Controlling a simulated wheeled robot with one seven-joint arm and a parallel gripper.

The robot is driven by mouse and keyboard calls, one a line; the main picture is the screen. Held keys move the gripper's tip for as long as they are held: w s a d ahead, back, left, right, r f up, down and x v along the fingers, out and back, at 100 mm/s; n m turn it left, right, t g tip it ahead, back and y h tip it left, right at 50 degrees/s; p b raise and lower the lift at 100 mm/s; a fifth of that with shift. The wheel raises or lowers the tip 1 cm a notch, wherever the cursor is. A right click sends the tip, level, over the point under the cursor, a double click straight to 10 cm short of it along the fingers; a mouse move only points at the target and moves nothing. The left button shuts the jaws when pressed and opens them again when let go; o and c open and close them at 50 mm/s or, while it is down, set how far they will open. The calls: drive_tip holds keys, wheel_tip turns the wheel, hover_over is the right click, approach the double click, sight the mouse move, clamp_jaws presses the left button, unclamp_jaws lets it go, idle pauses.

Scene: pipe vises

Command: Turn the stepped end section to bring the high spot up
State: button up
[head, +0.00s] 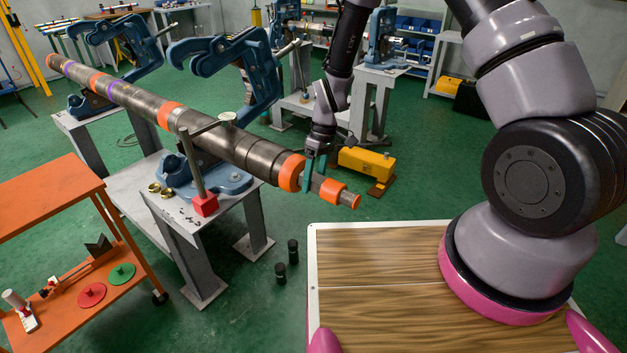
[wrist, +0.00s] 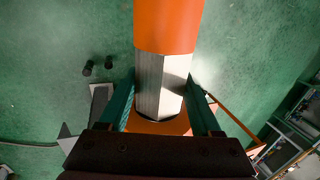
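A long dark pipe (head: 135,97) with orange and purple bands lies across the blue vises. Its stepped end section (head: 332,188), with orange bands and a narrower grey part, sticks out at the right end. My gripper (head: 315,177) is at this section, pointing down. In the wrist view, the faceted grey part (wrist: 160,88) lies between my two teal fingers (wrist: 160,90), beside an orange band (wrist: 168,25). The fingertips come very close to its sides. I cannot tell whether they touch. No high-spot mark can be made out.
A red block (head: 205,204) with a grey post and side arm stands beside the pipe near the blue vise (head: 215,179). An orange cart (head: 45,195) stands at the left. A yellow box (head: 367,160) is on the floor behind the pipe end. A wood-topped surface (head: 380,270) is in front.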

drive_tip(key=shift+t, duration=0.3)
drive_tip(key=shift+s+a+t+h, duration=0.15)
drive_tip(key=shift+t+h, duration=1.05)
drive_tip(key=t+h, duration=0.3)
drive_tip(key=t, duration=0.1)
drive_tip(key=shift+s+a+t+h, duration=0.1)
drive_tip(key=shift+t+h, duration=0.2)
drive_tip(key=shift+t, duration=0.1)
drive_tip(key=t+h, duration=0.3)
drive_tip(key=t, duration=0.1)
drive_tip(key=shift+f, duration=0.1)
drive_tip(key=shift+f+t+h, duration=0.1)
drive_tip(key=shift+t+h, duration=1.1)
drive_tip(key=shift+t, duration=0.2)
drive_tip(key=shift+s, duration=0.1)
drive_tip(key=o, duration=1.4)
